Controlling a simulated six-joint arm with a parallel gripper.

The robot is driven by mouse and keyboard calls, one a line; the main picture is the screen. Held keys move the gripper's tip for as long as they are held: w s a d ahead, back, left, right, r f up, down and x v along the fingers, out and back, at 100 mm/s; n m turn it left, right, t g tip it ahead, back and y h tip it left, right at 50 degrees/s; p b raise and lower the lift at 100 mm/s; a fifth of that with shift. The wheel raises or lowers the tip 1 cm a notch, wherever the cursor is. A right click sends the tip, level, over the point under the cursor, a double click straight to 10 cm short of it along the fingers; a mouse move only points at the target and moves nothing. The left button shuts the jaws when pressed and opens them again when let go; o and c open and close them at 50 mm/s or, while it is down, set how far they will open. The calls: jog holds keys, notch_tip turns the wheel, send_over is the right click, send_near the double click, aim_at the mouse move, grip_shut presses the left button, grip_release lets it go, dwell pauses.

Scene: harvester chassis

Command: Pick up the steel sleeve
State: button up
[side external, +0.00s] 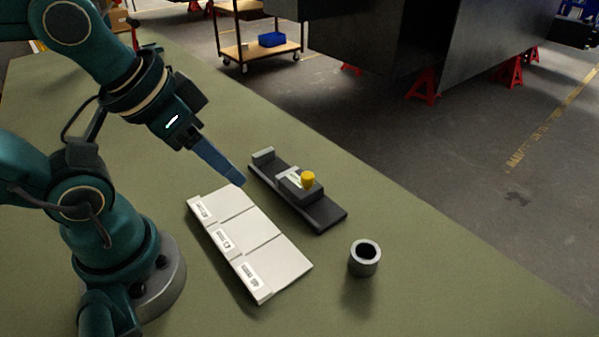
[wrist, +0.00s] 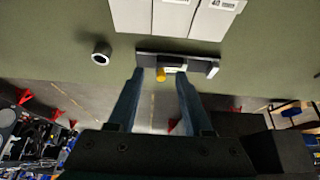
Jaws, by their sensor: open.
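The steel sleeve (side external: 365,259) is a short grey hollow cylinder standing upright on the green table, at the right of the side view. In the wrist view the sleeve (wrist: 101,57) is at the upper left, outside the fingers. My gripper (side external: 238,181) is above the table near the white labelled plates, well apart from the sleeve. In the wrist view my gripper (wrist: 160,80) shows two blue fingers spread apart with nothing held between them.
A black fixture (side external: 325,212) with a yellow knob (side external: 308,180) lies between my gripper and the sleeve. White labelled plates (side external: 250,240) lie beside it. The table (side external: 450,290) is clear around the sleeve. Its edge drops to the floor beyond.

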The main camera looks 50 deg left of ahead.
jog(key=o, duration=0.7)
notch_tip(320, 180, up, 4)
jog(key=w+f+n, duration=0.1)
jog(key=w+n, duration=0.1)
jog(key=w, duration=0.1)
jog(key=n+g, duration=0.1)
jog(key=g, duration=0.3)
send_over(366, 251)
jog(key=w+a, duration=0.2)
notch_tip(366, 251, down, 8)
jog(key=shift+g, duration=0.8)
jog(key=f, duration=0.2)
jog(key=s+d+f, duration=0.2)
jog(key=f, duration=0.1)
jog(key=shift+f, duration=2.6)
